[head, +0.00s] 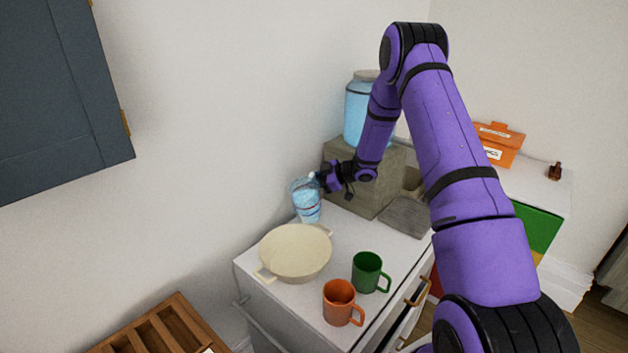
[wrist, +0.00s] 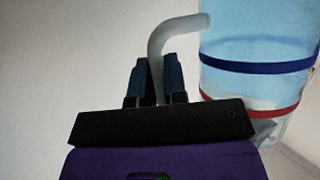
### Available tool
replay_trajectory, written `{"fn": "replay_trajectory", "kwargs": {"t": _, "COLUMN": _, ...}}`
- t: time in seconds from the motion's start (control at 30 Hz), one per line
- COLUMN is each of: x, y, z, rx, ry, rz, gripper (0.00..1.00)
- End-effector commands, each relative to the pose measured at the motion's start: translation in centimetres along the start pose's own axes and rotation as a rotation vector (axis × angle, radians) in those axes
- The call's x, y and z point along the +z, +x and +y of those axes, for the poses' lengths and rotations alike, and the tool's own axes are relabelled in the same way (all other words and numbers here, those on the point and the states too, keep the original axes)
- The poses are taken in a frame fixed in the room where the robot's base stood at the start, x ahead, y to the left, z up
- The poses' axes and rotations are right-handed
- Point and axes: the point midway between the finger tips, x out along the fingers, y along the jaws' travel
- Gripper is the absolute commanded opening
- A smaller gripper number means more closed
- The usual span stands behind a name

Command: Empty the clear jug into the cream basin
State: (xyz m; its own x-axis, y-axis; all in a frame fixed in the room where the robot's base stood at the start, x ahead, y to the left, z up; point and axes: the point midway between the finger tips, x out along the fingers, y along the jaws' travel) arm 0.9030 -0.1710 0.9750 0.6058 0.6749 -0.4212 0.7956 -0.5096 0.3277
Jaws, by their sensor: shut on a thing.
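The clear jug (head: 305,204), with pale blue contents and a blue and a red band, is at the back of the white counter. It also shows at the right of the wrist view (wrist: 257,42). My gripper (head: 322,178) is shut on the jug's pale curved handle, which runs between the fingers in the wrist view (wrist: 156,80). The jug looks near upright. I cannot tell whether its base touches the counter. The cream basin (head: 296,252), with two side handles, stands in front of the jug on the counter. Its visible inside looks empty.
A green mug (head: 366,272) and an orange mug (head: 338,302) stand right of and in front of the basin. A large blue jar (head: 358,110) stands on a grey block (head: 350,178) behind. A blue-grey cabinet (head: 60,100) hangs at upper left. A wooden crate (head: 170,330) is at lower left.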

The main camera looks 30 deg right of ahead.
Motion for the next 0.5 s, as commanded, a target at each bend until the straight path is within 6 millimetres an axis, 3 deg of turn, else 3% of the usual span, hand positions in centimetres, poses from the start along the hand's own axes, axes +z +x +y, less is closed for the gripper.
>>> {"fn": "replay_trajectory", "kwargs": {"t": 0.5, "x": -1.1, "y": -0.5, "z": 0.4, "rx": 0.064, "ry": -0.154, "rz": -0.032, "gripper": 0.0}}
